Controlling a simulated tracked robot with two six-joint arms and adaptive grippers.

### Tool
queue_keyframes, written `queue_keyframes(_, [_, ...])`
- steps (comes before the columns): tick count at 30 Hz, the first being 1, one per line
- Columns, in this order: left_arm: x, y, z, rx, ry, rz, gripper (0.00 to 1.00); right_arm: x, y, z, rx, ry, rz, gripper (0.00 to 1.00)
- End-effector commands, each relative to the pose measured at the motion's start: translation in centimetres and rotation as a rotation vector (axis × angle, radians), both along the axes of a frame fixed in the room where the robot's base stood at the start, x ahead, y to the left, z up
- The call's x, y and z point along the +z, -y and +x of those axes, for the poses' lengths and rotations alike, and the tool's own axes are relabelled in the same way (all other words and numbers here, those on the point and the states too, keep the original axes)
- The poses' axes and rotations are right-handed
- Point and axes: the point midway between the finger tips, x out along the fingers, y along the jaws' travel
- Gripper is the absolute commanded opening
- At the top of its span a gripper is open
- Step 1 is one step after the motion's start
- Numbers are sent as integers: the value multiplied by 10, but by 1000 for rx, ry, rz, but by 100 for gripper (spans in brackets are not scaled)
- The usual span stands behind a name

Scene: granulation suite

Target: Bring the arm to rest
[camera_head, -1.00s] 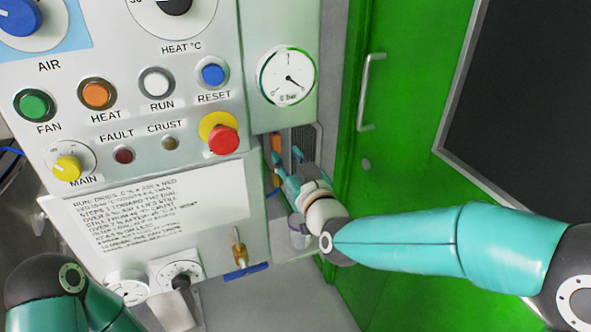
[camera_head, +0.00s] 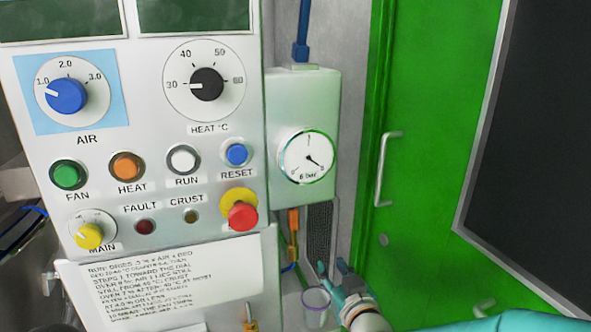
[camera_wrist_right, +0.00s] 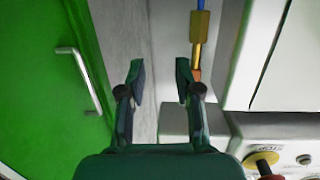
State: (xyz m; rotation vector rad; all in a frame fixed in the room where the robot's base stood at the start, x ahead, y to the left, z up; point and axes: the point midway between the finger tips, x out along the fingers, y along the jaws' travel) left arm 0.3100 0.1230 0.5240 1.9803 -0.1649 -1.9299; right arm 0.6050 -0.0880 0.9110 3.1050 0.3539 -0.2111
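My right gripper (camera_head: 335,272) shows at the bottom of the head view, below the gauge and right of a small cup (camera_head: 316,308). In the right wrist view my right gripper (camera_wrist_right: 160,78) is open, its two fingers apart with nothing between them. My right arm (camera_head: 500,322) shows only in part along the bottom right edge of the head view. My left gripper is in neither current view.
The control panel (camera_head: 105,225) fills the left, with dials, buttons and a red stop knob (camera_head: 242,216). A pressure gauge (camera_head: 306,157) sits on a grey box. Below it is an orange-and-brass fitting (camera_head: 293,232). A green door (camera_head: 420,120) with a handle (camera_head: 385,168) stands right.

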Motion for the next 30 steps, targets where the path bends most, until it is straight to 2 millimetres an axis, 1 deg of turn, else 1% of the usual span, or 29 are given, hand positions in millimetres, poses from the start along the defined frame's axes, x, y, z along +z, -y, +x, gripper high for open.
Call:
queue_keyframes(1, [0, 0, 0, 0, 0, 0, 42, -38, 14, 1, -21, -72, -14, 33])
queue_keyframes(2, [0, 0, 0, 0, 0, 0, 42, -60, 20, -1, -29, -113, -22, 33])
queue_keyframes(3, [0, 0, 0, 0, 0, 0, 42, -89, 28, -4, -38, -174, -31, 33])
queue_keyframes(5, [0, 0, 0, 0, 0, 0, 42, -133, 40, -15, -47, -273, -38, 33])
queue_keyframes(6, [0, 0, 0, 0, 0, 0, 42, -161, 46, -24, -52, -341, -36, 33])
queue_keyframes(8, [0, 0, 0, 0, 0, 0, 42, -203, 54, -42, -57, -450, -27, 33])
queue_keyframes(9, [0, 0, 0, 0, 0, 0, 42, -230, 58, -57, -59, -524, -19, 33])
queue_keyframes(11, [0, 0, 0, 0, 0, 0, 42, -268, 62, -83, -61, -640, 2, 33])
queue_keyframes(12, [0, 0, 0, 0, 0, 0, 42, -290, 64, -102, -60, -717, 17, 33])
queue_keyframes(14, [0, 0, 0, 0, 0, 0, 42, -319, 64, -130, -62, -825, 44, 33])
queue_keyframes(15, [0, 0, 0, 0, 0, 0, 42, -336, 64, -150, -62, -896, 63, 33])
queue_keyframes(17, [0, 0, 0, 0, 0, 0, 42, -354, 61, -177, -61, -990, 90, 33])
queue_keyframes(18, [0, 0, 0, 0, 0, 0, 42, -364, 59, -195, -57, -1049, 107, 33])
queue_keyframes(20, [0, 0, 0, 0, 0, 0, 42, -376, 54, -220, -54, -1136, 133, 33])
queue_keyframes(21, [0, 0, 0, 0, 0, 0, 42, -382, 50, -237, -52, -1191, 149, 33])
queue_keyframes(23, [0, 0, 0, 0, 0, 0, 42, -388, 43, -262, -44, -1274, 171, 33])
queue_keyframes(24, [0, 0, 0, 0, 0, 0, 42, -388, 39, -277, -43, -1331, 188, 33])
queue_keyframes(26, [0, 0, 0, 0, 0, 0, 42, -386, 34, -299, -62, -1428, 232, 33])
queue_keyframes(28, [24, 0, 0, 0, -1, 0, 42, -362, 34, -297, -84, -1433, 250, 33])
queue_keyframes(30, [40, 0, 0, 0, 1, 0, 42, -347, 34, -297, -83, -1432, 250, 33])
